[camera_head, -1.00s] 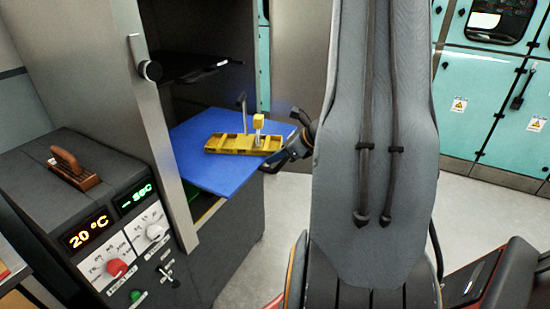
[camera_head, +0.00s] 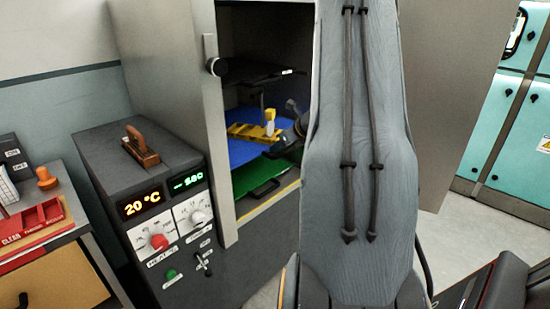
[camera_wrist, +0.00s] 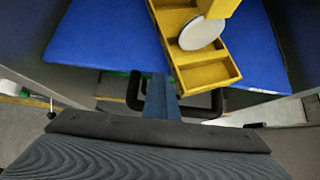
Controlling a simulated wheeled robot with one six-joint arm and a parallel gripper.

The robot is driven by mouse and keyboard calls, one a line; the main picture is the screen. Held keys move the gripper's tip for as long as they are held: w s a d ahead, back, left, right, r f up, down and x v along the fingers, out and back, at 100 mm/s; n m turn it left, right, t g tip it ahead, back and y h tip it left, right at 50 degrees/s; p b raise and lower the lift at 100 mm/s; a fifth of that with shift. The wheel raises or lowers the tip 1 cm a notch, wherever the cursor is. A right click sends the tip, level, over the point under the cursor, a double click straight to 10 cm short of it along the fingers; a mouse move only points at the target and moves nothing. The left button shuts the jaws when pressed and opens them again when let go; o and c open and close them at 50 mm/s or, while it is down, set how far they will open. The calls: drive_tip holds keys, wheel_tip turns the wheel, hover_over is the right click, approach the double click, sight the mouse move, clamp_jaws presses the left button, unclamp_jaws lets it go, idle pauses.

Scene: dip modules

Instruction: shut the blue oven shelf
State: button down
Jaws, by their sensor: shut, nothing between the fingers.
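The blue shelf (camera_head: 240,151) sits inside the open oven, with only a part showing past the oven's front post. It bears a yellow tray-like fixture (camera_head: 245,132) with a round pale disc on it. My gripper (camera_head: 273,154) is at the front of the blue shelf, shut and empty. In the wrist view, the blue shelf (camera_wrist: 105,35) spreads ahead, with the yellow fixture (camera_wrist: 207,75) at its front edge. My shut fingers (camera_wrist: 160,92) point at that edge beside a black handle bar; I cannot tell whether they touch. My arm hides the shelf's right side in the head view.
A green shelf (camera_head: 258,179) lies below the blue one, and a black shelf (camera_head: 256,76) is above. The oven door (camera_head: 455,100) stands open at the right. A control box (camera_head: 140,178) with dials stands to the left of the opening.

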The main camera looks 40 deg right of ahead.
sight(258, 136)
drive_tip(key=w, duration=0.9)
drive_tip(key=shift+w+a, duration=0.35)
drive_tip(key=shift+w, duration=0.25)
drive_tip(key=shift+a+r, duration=0.1)
drive_tip(key=shift+r, duration=0.1)
